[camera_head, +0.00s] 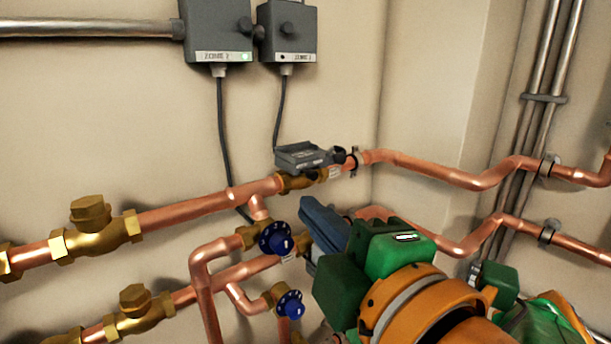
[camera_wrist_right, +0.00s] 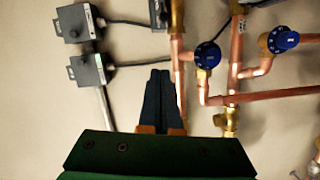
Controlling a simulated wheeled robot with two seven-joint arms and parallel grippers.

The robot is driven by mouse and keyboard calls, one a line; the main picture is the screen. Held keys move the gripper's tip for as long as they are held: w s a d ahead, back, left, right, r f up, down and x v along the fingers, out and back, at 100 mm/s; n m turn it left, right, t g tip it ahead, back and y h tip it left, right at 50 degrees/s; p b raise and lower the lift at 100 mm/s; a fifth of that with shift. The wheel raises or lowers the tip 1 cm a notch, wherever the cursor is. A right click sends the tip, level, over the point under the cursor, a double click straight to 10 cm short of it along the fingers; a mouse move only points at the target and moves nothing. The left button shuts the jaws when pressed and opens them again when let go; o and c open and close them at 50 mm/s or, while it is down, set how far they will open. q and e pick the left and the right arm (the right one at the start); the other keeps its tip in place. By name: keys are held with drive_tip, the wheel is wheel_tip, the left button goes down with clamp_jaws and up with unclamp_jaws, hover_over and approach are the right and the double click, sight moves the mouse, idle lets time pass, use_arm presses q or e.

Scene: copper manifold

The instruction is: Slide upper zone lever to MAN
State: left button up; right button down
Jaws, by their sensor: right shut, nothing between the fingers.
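The upper zone actuator (camera_head: 300,157) is a grey box on the upper copper pipe, left of the wall corner. A small dark part sticks out at its right end; I cannot tell whether this is the lever, or how the lever is set. The actuator also shows at the top of the right wrist view (camera_wrist_right: 158,10). My right gripper (camera_head: 312,208) is shut and empty, its dark fingers together. In the head view it appears just below the actuator; in the wrist view its fingertips (camera_wrist_right: 160,73) show apart from it. My left gripper is not in view.
Two grey zone boxes (camera_head: 216,30) (camera_head: 288,30) hang on the wall above, with thin cables running down. Blue-handled valves (camera_head: 275,238) (camera_head: 290,304) and brass fittings (camera_head: 92,225) crowd the lower left. Steel conduits (camera_head: 535,110) run down at right. Bare wall lies above the upper pipe.

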sight(312, 175)
drive_tip(key=p+x, duration=0.9)
drive_tip(key=x, duration=0.1)
drive_tip(key=shift+w+d, duration=0.1)
drive_tip(key=shift+w, duration=0.2)
drive_tip(key=w+d, duration=0.1)
drive_tip(key=w+d+f, duration=0.1)
drive_tip(key=d, duration=0.1)
drive_tip(key=shift+d+p, duration=0.1)
drive_tip(key=shift+p, duration=0.25)
